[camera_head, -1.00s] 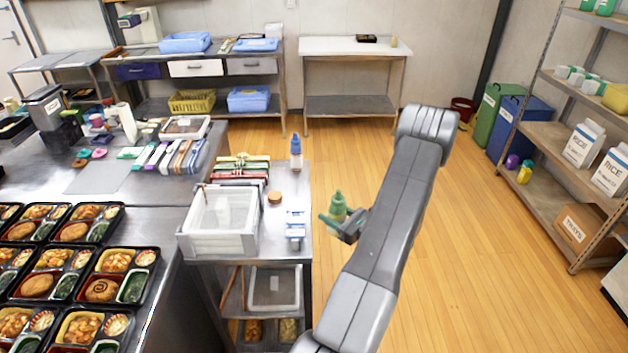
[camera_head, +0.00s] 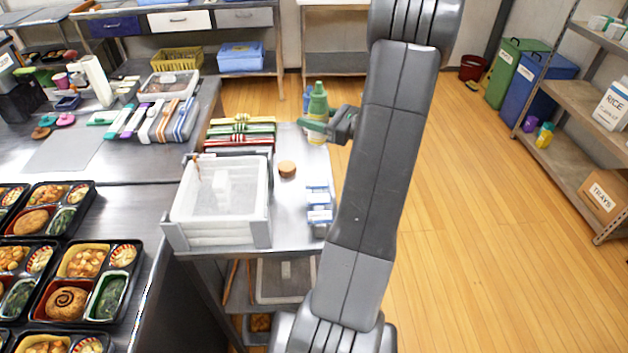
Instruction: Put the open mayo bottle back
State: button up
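A squeeze bottle with a green pointed top and a pale yellowish lower body (camera_head: 318,133), seemingly the mayo bottle, is upright in my gripper (camera_head: 316,125). My gripper reaches in from the right and looks shut around the bottle's middle. The bottle appears over the right part of the steel cart top (camera_head: 300,215), towards its far end; I cannot tell whether its base touches the surface. A blue bottle (camera_head: 307,98) is mostly hidden behind it.
The cart carries a white bin (camera_head: 218,234), a row of coloured lids or folders (camera_head: 240,130), a round brown lid (camera_head: 287,169) and small blue-white boxes (camera_head: 319,210). Bento trays (camera_head: 95,270) fill the counter at left. The wooden floor at right is clear.

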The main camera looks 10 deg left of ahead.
jog(key=shift+s+a+r, duration=0.1)
jog(key=shift+s+a, duration=0.3)
jog(key=shift+a, duration=0.05)
jog(key=shift+f, duration=4.75)
jog(key=shift+b, duration=0.3)
jog(key=shift+f, duration=0.2)
jog(key=o, duration=0.6)
jog(key=shift+c, duration=0.2)
jog(key=shift+r, duration=0.25)
jog(key=b+v, duration=0.1)
jog(key=v, duration=1.1)
jog(key=shift+w, duration=0.15)
